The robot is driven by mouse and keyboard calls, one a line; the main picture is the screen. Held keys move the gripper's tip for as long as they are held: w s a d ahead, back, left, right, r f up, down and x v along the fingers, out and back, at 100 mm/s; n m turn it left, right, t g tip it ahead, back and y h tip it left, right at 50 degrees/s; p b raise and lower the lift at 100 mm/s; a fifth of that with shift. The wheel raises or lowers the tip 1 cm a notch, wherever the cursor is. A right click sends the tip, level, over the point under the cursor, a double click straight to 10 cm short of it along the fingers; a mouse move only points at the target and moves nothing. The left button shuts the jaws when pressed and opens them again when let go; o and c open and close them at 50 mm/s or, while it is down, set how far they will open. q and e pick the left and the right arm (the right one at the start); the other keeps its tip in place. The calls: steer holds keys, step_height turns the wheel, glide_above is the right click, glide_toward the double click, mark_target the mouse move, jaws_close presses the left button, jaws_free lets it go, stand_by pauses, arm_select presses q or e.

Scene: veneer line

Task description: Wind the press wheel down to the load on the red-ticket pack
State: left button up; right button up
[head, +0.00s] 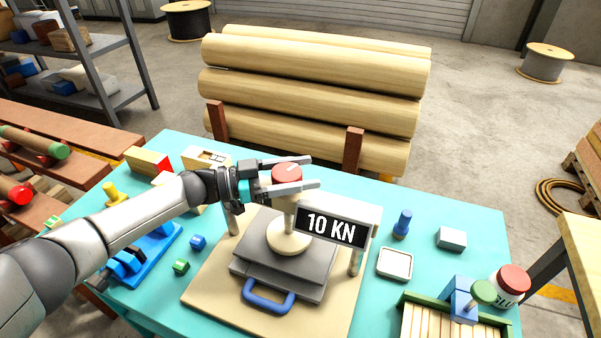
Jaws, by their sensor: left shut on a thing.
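The press stands on the teal table, on a pale wooden base board (205,292). Its red wheel (287,172) with a white mark sits on top of the spindle. My left gripper (306,172) is shut on this wheel, one finger on each side. Below, a round cream foot (288,238) appears to rest on stacked grey plates (265,269) with a blue handle (268,300). A black sign (331,230) on the press reads 10 KN. A wooden block with a red end (150,162) lies at the back left; I cannot tell if this is the red ticket. My right gripper is not in view.
A blue clamp-like tool (150,255) and small blue and green cubes lie left of the press. A blue peg (402,223), a pale dish (395,264), a grey block (451,239) and a red-lidded jar (511,285) stand right. Logs (310,90) are stacked behind.

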arm_select(q)
steer(key=o, duration=1.3)
steer(key=s+a, duration=0.1)
steer(key=a, duration=0.4)
steer(key=s+a+b, duration=0.1)
steer(key=a, duration=0.4)
steer(key=s+a, duration=0.1)
steer(key=a, duration=0.4)
